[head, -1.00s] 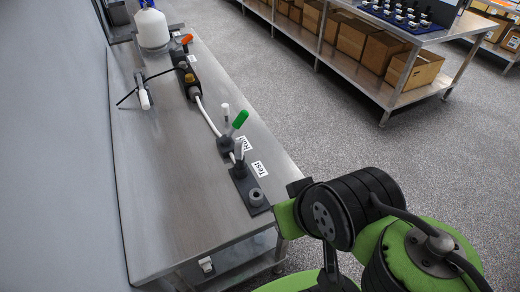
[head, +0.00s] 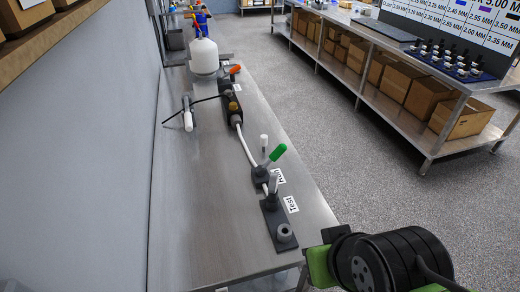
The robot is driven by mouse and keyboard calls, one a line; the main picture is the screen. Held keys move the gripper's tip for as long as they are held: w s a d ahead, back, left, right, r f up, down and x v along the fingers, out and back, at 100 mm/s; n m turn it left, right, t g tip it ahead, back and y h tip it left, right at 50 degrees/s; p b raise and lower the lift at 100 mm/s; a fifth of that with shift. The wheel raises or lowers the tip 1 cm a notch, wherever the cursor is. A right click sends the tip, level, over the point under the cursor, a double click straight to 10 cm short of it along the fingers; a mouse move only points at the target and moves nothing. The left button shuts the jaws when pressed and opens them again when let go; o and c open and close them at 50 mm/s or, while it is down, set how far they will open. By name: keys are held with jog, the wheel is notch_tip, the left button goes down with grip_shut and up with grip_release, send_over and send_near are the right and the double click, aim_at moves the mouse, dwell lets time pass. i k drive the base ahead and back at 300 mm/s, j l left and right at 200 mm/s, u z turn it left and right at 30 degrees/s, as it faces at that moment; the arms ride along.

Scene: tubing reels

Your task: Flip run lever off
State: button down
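The run lever (head: 277,153) has a green handle and rises from a small dark base on the metal bench (head: 205,220). It tilts up and to the right in the head view. The "Run" label (head: 278,177) lies beside its base. My gripper does not show; only part of my green and black arm is at the lower right, off the bench's right edge. No contact with the lever shows.
A grey-handled lever (head: 273,185) by the "Test" label (head: 291,204) stands just nearer. An orange-handled lever (head: 235,69), a white container (head: 204,56) and a white-handled tool (head: 188,121) are farther back. Open floor separates the bench from a shelf of boxes (head: 400,82).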

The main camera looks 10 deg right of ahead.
aim_at(261, 171)
jog(key=k+l+u, duration=0.2)
jog(key=k+l, duration=0.3)
jog(key=i+l+u, duration=0.1)
jog(key=l+u, duration=0.85)
jog(key=l, duration=0.2)
jog(key=k+l+u, duration=0.1)
jog(key=l+u, duration=0.4)
jog(key=i+l+u, duration=0.15)
jog(key=l+u, duration=0.85)
jog(key=i+l, duration=0.05)
jog(key=l, duration=0.05)
